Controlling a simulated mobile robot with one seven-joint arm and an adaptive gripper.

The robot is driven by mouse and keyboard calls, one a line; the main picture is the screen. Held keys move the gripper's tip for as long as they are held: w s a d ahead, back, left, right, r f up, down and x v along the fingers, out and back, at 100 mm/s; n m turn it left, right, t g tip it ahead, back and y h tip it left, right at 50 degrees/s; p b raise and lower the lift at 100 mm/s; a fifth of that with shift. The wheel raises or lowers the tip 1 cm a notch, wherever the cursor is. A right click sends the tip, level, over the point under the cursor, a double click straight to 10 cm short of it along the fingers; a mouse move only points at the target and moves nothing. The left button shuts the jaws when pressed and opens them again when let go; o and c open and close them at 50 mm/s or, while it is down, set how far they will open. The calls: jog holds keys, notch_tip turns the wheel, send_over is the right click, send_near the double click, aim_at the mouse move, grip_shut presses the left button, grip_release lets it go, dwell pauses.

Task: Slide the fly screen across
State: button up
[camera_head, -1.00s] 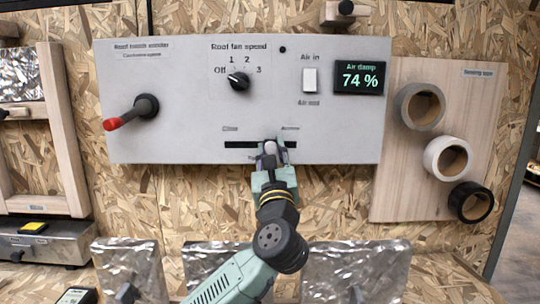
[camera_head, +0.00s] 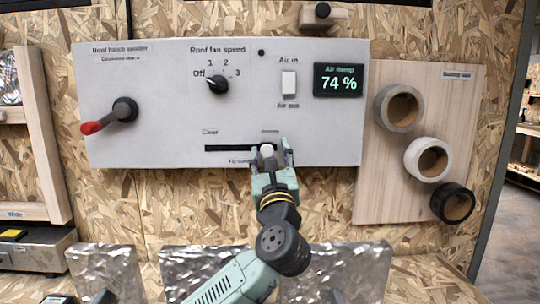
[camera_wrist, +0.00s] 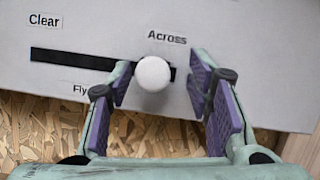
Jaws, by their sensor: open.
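The fly screen slider is a white round knob (camera_wrist: 153,74) in a dark horizontal slot (camera_wrist: 70,60) low on the grey panel. The slot is marked "Clear" at its left and "Across" at its right. The knob (camera_head: 266,150) is near the Across end, with a short dark bit of slot showing to its right in the wrist view. My gripper (camera_wrist: 165,90) is open, its purple-padded fingers on either side of the knob. The left finger is very close to the knob; I cannot tell if it touches. The right finger stands clear of it.
The panel (camera_head: 150,70) also carries a red-tipped lever (camera_head: 110,115), a fan dial (camera_head: 217,86), an air switch (camera_head: 289,83) and a display reading 74 % (camera_head: 338,80). Tape rolls (camera_head: 427,160) hang at the right. Silvery blocks (camera_head: 200,265) stand below.

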jog(key=shift+a, duration=0.1)
jog(key=v, duration=1.2)
